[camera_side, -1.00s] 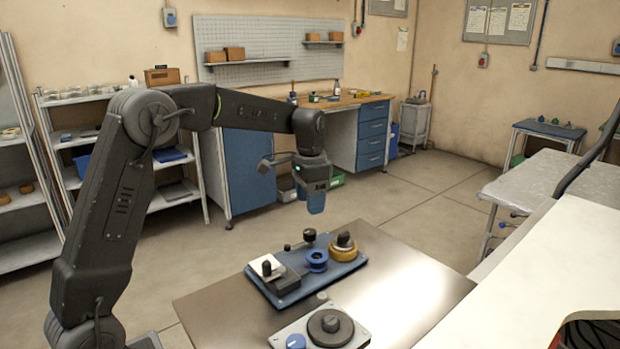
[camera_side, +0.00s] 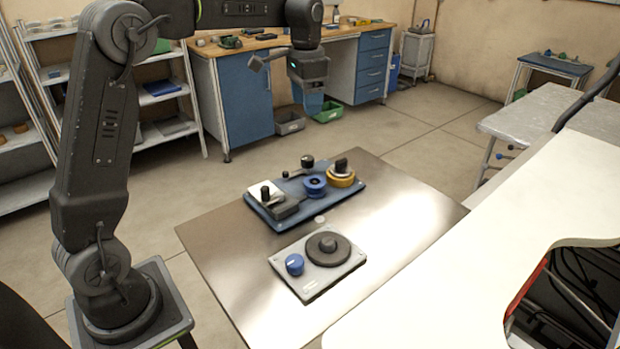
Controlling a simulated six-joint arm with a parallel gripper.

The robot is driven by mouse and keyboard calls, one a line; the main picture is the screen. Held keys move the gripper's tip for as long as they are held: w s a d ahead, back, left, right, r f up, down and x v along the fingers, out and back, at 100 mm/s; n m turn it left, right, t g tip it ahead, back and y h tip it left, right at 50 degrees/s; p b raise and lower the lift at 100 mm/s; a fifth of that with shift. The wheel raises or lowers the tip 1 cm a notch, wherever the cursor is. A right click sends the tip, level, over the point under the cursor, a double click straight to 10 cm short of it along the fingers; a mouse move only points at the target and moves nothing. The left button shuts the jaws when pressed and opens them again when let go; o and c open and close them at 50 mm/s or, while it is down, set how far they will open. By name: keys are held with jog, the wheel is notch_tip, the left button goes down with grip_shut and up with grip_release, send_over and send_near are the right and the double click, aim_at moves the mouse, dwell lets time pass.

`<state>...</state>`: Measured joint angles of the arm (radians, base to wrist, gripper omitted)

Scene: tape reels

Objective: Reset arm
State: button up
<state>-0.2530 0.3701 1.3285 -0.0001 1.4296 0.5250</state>
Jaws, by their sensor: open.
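My gripper (camera_side: 313,103) hangs pointing down from the end of my arm, with bluish fingers. It is open and nothing shows between the fingers. In the picture it is above and behind the blue board (camera_side: 348,193), clear of it and of the metal table (camera_side: 228,238). The blue board carries a blue reel (camera_side: 315,186), a yellow reel (camera_side: 341,178) with a dark knob, a white block (camera_side: 263,192) and a small black knob (camera_side: 307,161).
In front of the board lies a grey plate (camera_side: 316,278) with a dark disc (camera_side: 328,249) and a blue knob (camera_side: 294,264). A white worktop (camera_side: 480,270) borders the table at right. A blue workbench (camera_side: 245,98) stands behind.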

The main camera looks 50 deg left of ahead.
jog(key=s+d+r+t, duration=0.2)
jog(key=s+d+r, duration=0.1)
jog(key=s+d, duration=0.3)
jog(key=s+d+f+n+t, duration=0.1)
jog(key=s+d+f, duration=0.2)
jog(key=s, duration=0.7)
jog(key=s+d+f+n+t, duration=0.2)
jog(key=s+f, duration=0.1)
jog(key=s, duration=0.7)
jog(key=shift+d, duration=0.4)
